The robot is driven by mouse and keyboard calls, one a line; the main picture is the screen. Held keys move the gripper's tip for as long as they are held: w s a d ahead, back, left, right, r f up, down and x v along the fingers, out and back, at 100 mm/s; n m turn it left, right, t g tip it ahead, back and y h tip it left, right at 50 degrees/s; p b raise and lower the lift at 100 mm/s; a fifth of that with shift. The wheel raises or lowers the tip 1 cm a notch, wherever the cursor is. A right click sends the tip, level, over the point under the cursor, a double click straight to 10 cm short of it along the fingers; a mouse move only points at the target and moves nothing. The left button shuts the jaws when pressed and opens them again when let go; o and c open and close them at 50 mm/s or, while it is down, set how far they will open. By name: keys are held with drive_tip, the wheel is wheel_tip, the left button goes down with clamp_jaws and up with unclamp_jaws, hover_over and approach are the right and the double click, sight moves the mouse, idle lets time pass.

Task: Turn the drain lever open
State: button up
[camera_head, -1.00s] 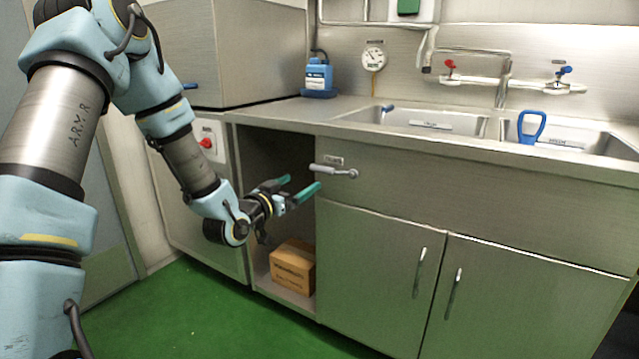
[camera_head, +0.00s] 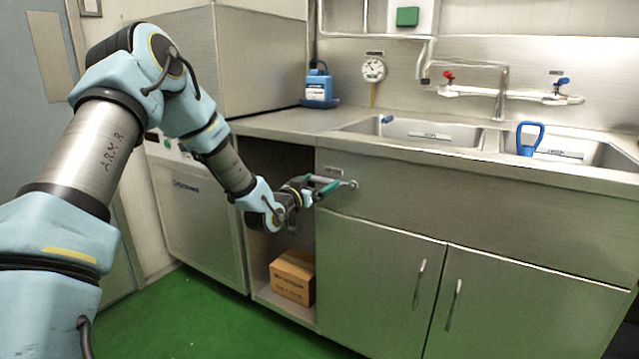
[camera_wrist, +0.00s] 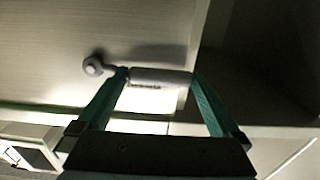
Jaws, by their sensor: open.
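The drain lever is a small grey metal handle on the upper front panel of the sink cabinet. Its round pivot (camera_head: 352,184) shows just right of my gripper in the head view, and its bar lies roughly level, pointing left. In the wrist view the lever's bar (camera_wrist: 160,77) lies crosswise between my two green fingertips, with the pivot at the left. My gripper (camera_head: 327,187) is open, its fingers on either side of the bar; it also shows in the wrist view (camera_wrist: 158,74). Whether a finger touches the bar I cannot tell.
An open cabinet bay with a cardboard box (camera_head: 293,277) lies below my gripper. A steel sink counter (camera_head: 280,124) runs above, with a blue bottle (camera_head: 318,88) and a blue-handled tool (camera_head: 529,138). Two cupboard doors (camera_head: 380,262) are shut.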

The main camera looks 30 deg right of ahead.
clamp_jaws()
idle(0.8)
